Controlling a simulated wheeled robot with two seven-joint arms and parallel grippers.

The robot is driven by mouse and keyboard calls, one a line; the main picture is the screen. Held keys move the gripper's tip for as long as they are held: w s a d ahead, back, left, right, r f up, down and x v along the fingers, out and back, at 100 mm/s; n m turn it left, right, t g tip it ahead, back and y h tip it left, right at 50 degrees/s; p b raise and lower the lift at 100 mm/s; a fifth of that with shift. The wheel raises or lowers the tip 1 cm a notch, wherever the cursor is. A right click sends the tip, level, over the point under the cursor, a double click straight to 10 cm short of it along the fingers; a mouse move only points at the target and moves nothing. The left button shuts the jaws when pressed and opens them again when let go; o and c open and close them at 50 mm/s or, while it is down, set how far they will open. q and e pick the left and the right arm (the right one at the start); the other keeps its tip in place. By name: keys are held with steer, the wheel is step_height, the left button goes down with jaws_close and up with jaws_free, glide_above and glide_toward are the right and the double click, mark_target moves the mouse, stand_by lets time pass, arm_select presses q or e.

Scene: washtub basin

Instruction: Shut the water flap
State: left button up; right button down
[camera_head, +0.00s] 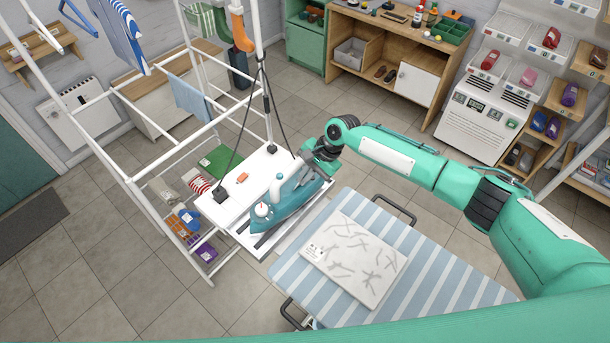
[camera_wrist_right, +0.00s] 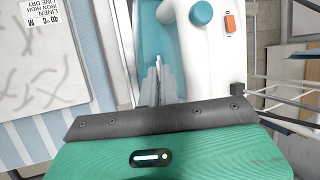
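The teal iron (camera_head: 291,207) with white parts rests on the white station beside the striped board. Its teal body also shows in the wrist view (camera_wrist_right: 150,30). I cannot make out the water flap clearly; it may be hidden by my right gripper or too small to tell. My right gripper (camera_head: 309,176) is over the right end of the iron. In the wrist view its fingers (camera_wrist_right: 157,72) are close together, pointing at the teal body, with no clear object between them. I cannot tell whether they touch the iron. My left gripper is not in view.
The white station (camera_head: 228,201) carries an orange switch (camera_head: 242,178). The striped ironing board (camera_head: 435,283) holds a white creased cloth (camera_head: 352,262). A white drying rack (camera_head: 130,183) stands to the left. Shelves and a cabinet (camera_head: 415,85) stand behind. Floor is open at lower left.

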steer(key=shift+s+d, duration=0.1)
steer(key=shift+s+d+f+t+y, duration=0.3)
steer(key=shift+t+y, duration=0.3)
steer(key=t+y+b, duration=0.1)
steer(key=b, duration=0.1)
steer(key=s+d+f+n+t+y+b, duration=0.1)
steer(key=y+b, duration=0.1)
steer(key=shift+s+d+f, duration=0.1)
steer(key=shift+f, duration=0.2)
steer(key=shift+s+d+n+t+y+b, duration=0.1)
steer(key=shift+n+t+y+b, duration=0.3)
steer(key=shift+b, duration=0.55)
